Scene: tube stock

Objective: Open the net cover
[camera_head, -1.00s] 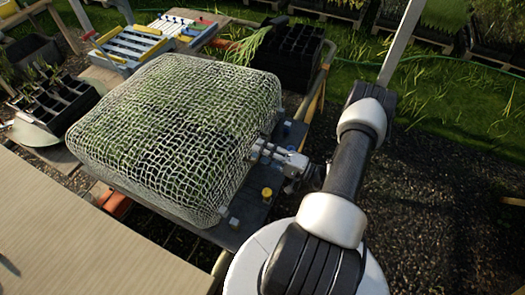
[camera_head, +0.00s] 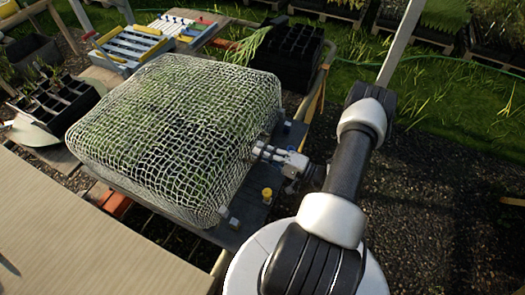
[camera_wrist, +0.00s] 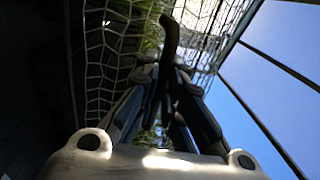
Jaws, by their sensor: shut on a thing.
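The net cover (camera_head: 170,125) is a white mesh dome draped over green plants on a dark bench in the head view. It covers the plants on all visible sides. My gripper (camera_head: 260,150) is at its right side, close against the mesh. In the wrist view, my gripper (camera_wrist: 168,68) is shut on a dark curved handle (camera_wrist: 170,38) beside the mesh. The white net (camera_wrist: 110,50) also shows there, above and left of the fingers. The exact grip is dark and partly hidden by the fingers.
A yellow knob (camera_head: 266,194) and small grey blocks sit on the bench edge near my arm. A beige board (camera_head: 80,230) lies at the front left. Black pots (camera_head: 290,50) stand behind, and a blue-white rack (camera_head: 135,45) stands at the back left.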

